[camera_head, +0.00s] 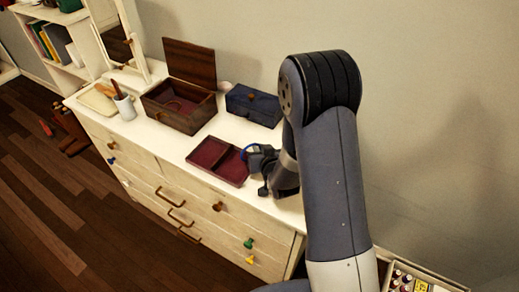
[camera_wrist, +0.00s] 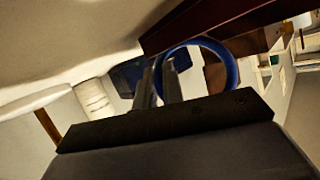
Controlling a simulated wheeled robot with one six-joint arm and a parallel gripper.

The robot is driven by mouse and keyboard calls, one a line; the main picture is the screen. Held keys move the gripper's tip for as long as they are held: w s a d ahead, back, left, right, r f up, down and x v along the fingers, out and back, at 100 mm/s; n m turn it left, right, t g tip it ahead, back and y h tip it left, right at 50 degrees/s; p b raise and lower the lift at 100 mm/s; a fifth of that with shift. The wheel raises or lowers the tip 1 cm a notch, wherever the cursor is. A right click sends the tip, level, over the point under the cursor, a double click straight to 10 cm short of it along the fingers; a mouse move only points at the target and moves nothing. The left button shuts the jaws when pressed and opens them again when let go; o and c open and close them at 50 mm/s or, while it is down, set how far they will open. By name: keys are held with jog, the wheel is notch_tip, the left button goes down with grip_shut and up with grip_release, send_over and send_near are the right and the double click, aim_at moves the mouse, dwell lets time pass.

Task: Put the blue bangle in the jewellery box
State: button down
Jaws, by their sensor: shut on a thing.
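The blue bangle (camera_wrist: 235,68) stands on edge in my gripper's fingers (camera_wrist: 162,82) in the wrist view. In the head view my gripper (camera_head: 256,155) is low over the right part of the dresser, beside the red-lined tray, and only a bit of blue shows at its tip. My gripper is shut on the bangle. The jewellery box appears to be the brown wooden box (camera_head: 172,118) with its lid (camera_head: 190,62) raised, farther back to the left. Its inside is dark red, and a ring-like thing seems to lie in it.
A red-lined tray with two compartments (camera_head: 204,178) lies close to my gripper. A shut dark blue box (camera_head: 253,106) stands right of the wooden box. A white cup (camera_head: 125,108) and a mirror (camera_head: 115,40) stand at left. The dresser's front edge is near the tray.

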jog(key=c, duration=1.5)
grip_release()
jog(key=shift+f, duration=0.1)
